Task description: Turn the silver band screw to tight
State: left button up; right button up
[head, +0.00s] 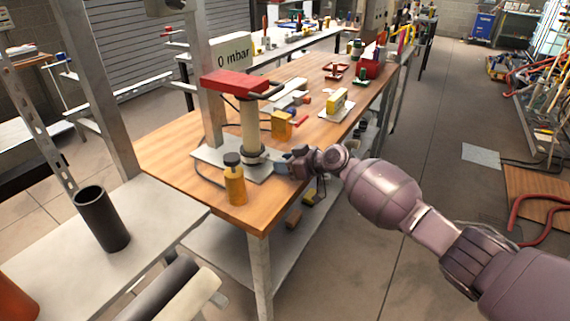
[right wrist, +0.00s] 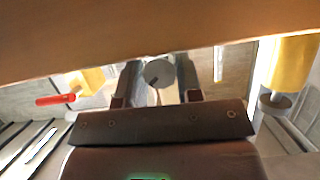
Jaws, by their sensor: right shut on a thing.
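The silver band (head: 252,157) goes around the foot of the pale upright cylinder (head: 250,125) under the red cap (head: 236,84). My right gripper (head: 278,165) reaches in from the right to the band's side, low over the metal base plate (head: 212,157). In the right wrist view, the round grey head of the band screw (right wrist: 159,73), with a dark mark on it, sits between the two fingers of the right gripper (right wrist: 157,82). The gripper is shut on it. In the head view the gripper hides the screw. My left gripper is not in view.
A yellow bottle with a dark cap (head: 235,184) stands at the table's near corner, close to the plate. A yellow block with a red handle (head: 282,125) is behind the gripper. A "0 mbar" display (head: 233,56) stands behind the cap. Free floor lies right of the wooden table (head: 180,150).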

jog(key=shift+f+m+g+y+b, duration=0.4)
jog(key=shift+f+m+b, duration=0.4)
jog(key=shift+b, duration=0.45)
jog(key=shift+r+m+b, duration=0.15)
jog(key=shift+m+b, duration=0.2)
jog(key=shift+m, duration=0.15)
jog(key=shift+r+m+g+y+b, duration=0.25)
jog(key=shift+m+g+y+b, duration=0.05)
jog(key=shift+m+g+y, duration=0.1)
jog(key=shift+r, duration=0.1)
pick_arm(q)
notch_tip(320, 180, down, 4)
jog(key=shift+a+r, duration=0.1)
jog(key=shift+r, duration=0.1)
pick_arm(e)
jog(key=shift+r, duration=0.15)
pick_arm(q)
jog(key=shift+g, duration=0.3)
pick_arm(e)
jog(key=o, duration=0.9)
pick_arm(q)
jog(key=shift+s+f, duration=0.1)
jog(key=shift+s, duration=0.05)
pick_arm(e)
jog(key=shift+o, duration=0.2)
jog(key=shift+d, duration=0.1)
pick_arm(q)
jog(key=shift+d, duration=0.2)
